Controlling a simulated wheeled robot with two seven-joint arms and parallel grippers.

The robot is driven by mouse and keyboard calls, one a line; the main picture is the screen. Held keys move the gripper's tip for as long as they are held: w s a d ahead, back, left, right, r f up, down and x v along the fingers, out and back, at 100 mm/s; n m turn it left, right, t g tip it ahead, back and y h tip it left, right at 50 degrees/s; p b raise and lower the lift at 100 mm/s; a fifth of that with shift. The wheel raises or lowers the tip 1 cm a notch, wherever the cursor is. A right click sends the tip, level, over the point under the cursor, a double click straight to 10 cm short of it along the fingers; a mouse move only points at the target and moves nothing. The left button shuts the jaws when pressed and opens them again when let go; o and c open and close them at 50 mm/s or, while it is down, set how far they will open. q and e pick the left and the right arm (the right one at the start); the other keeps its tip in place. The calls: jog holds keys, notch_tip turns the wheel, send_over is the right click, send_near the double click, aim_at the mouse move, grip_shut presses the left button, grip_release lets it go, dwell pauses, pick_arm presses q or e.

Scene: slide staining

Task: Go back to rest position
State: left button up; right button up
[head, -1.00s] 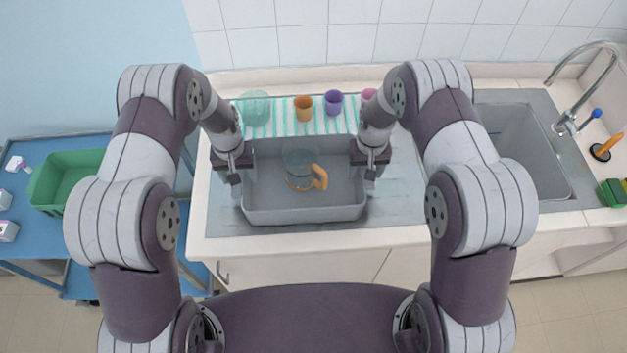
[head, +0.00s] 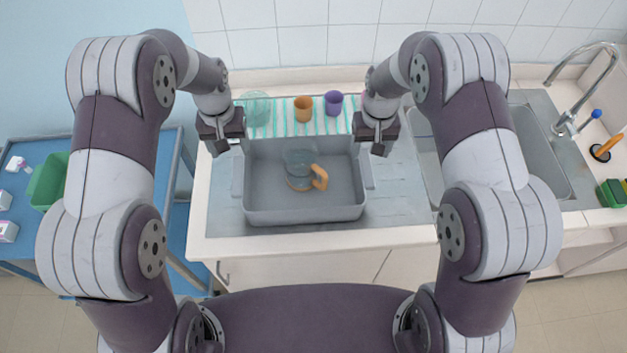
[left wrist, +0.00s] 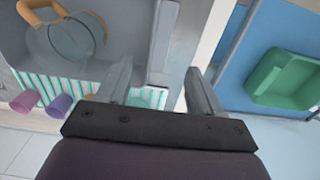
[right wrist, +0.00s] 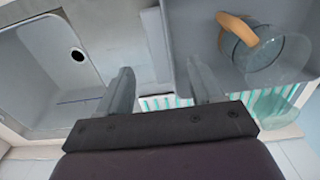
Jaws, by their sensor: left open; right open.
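My left gripper (head: 233,145) is open and empty, above the back left corner of the grey tub (head: 300,215). Its two spread fingers (left wrist: 160,78) show in the left wrist view with nothing between them. My right gripper (head: 376,147) is open and empty above the tub's back right corner. Its spread fingers (right wrist: 160,75) are also empty in the right wrist view. Both are apart from the tub handles. A clear jug (head: 299,160) with an orange handle (head: 320,177) is inside the tub.
Behind the tub, a striped cloth (head: 286,125) bears a clear vessel (head: 255,108), an orange cup (head: 303,109) and a purple cup (head: 333,103). A pink cup (left wrist: 23,103) shows in the left wrist view. A sink with a tap (head: 570,120) is right; a green bin (head: 50,182) is left.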

notch_tip(320, 180, up, 2)
jog(key=shift+r, duration=0.25)
pick_arm(q)
jog(key=s, duration=0.1)
jog(key=s+f, duration=0.1)
jog(key=s, duration=0.1)
jog(key=s+b, duration=0.1)
jog(key=shift+s+a+f, duration=0.15)
jog(key=shift+a+f, duration=0.05)
jog(key=shift+f, duration=0.05)
pick_arm(e)
jog(key=s, duration=0.2)
jog(key=s+f, duration=0.1)
jog(key=s, duration=0.1)
jog(key=shift+s+d+f, duration=0.15)
jog(key=shift+d, duration=0.05)
pick_arm(q)
jog(key=s+a+t+b, duration=0.1)
jog(key=s+b, duration=0.6)
jog(key=s, duration=0.7)
jog(key=shift+a+r, duration=0.35)
jog(key=shift+a, duration=0.1)
pick_arm(e)
jog(key=s+d+t, duration=0.1)
jog(key=s, duration=1.3)
jog(key=shift+d+r, duration=0.4)
jog(key=shift+r, duration=0.05)
